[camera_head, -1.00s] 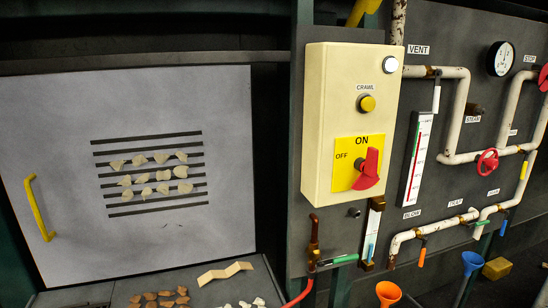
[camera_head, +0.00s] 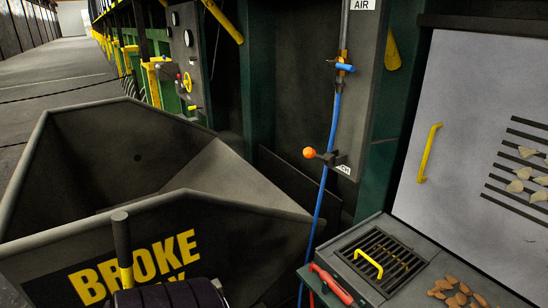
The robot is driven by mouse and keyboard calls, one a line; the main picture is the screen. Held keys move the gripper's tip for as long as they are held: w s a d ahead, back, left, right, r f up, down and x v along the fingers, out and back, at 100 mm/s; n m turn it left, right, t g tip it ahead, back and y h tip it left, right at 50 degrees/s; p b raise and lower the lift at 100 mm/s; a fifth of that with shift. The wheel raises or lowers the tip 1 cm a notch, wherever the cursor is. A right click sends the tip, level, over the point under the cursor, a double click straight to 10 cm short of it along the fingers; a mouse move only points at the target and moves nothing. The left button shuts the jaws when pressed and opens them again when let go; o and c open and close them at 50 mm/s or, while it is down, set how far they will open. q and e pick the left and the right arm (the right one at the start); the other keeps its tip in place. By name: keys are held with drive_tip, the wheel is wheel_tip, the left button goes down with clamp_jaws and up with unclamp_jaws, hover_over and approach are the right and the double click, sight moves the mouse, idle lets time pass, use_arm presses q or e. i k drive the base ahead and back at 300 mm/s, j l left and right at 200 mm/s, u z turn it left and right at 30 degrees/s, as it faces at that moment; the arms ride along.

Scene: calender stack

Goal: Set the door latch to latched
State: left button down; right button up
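The pale grey door (camera_head: 460,110) is at the right of the head view, cut off by the picture's right edge. It has dark horizontal slots (camera_head: 515,190) with pale flakes on them. A yellow bar handle (camera_head: 428,152) stands upright on its left side. Neither of my grippers is in view.
A large dark bin (camera_head: 90,225) marked BROKE fills the left front. An orange-knobbed lever (camera_head: 309,153) sticks out beside a blue hose (camera_head: 326,150). A grate with a yellow handle (camera_head: 368,263), red-handled tool (camera_head: 330,284) and brown pieces (camera_head: 458,292) lie below the door. An aisle runs back at far left.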

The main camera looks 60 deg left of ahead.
sight(308, 152)
drive_tip(key=u, duration=1.6)
